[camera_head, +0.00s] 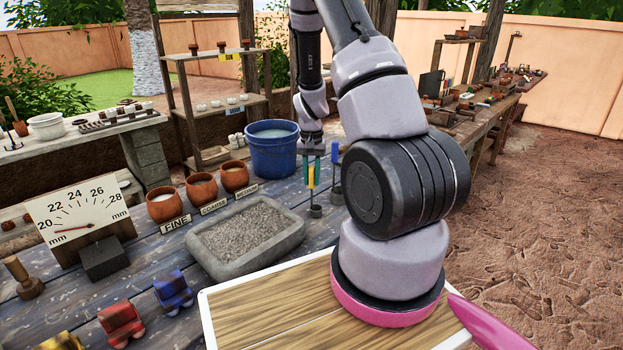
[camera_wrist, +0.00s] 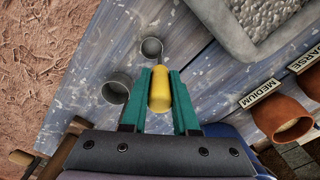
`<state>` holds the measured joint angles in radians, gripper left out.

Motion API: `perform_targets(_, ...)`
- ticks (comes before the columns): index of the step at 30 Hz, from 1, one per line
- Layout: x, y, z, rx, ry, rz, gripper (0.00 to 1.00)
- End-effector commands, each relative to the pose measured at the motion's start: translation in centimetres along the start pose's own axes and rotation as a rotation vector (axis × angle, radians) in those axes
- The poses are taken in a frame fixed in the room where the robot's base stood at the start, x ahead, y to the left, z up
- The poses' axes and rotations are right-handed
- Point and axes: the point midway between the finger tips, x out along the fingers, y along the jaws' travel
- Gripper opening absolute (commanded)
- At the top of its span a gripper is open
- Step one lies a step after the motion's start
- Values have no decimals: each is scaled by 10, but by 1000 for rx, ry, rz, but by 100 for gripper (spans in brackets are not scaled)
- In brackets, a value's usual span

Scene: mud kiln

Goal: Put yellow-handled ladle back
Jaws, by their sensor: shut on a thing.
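My gripper (camera_head: 312,182) points down over the worktable and is shut on the yellow handle of the yellow-handled ladle (camera_head: 311,178). In the wrist view the yellow handle (camera_wrist: 159,92) lies between my green fingers (camera_wrist: 160,78). The ladle's small grey cup (camera_wrist: 151,48) hangs below, and it shows in the head view (camera_head: 315,211). I cannot tell whether the cup touches the table. A blue-handled ladle (camera_head: 335,156) stands just right of my gripper in the head view. A grey cup (camera_wrist: 117,87), probably its own, shows in the wrist view.
A blue bucket (camera_head: 273,150) stands left of my gripper. A stone tray of grit (camera_head: 207,256) lies in front. Clay pots (camera_head: 202,188) with FINE, COARSE and MEDIUM labels stand left. A dial board (camera_head: 80,212) is further left. The table's edge is close to the ladles.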

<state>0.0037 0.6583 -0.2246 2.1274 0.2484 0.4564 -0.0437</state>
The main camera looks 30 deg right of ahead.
Motion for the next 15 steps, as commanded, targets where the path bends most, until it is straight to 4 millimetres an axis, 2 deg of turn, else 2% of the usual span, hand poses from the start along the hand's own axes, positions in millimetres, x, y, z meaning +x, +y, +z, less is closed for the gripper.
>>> perform_targets(11,6,0,0,1,1,0,0)
perform_targets(12,6,0,-1,1,2,-1,40)
perform_targets(13,6,0,0,1,2,-1,51)
perform_targets(14,6,0,0,1,1,-1,58)
perform_targets(15,6,0,0,1,1,-1,58)
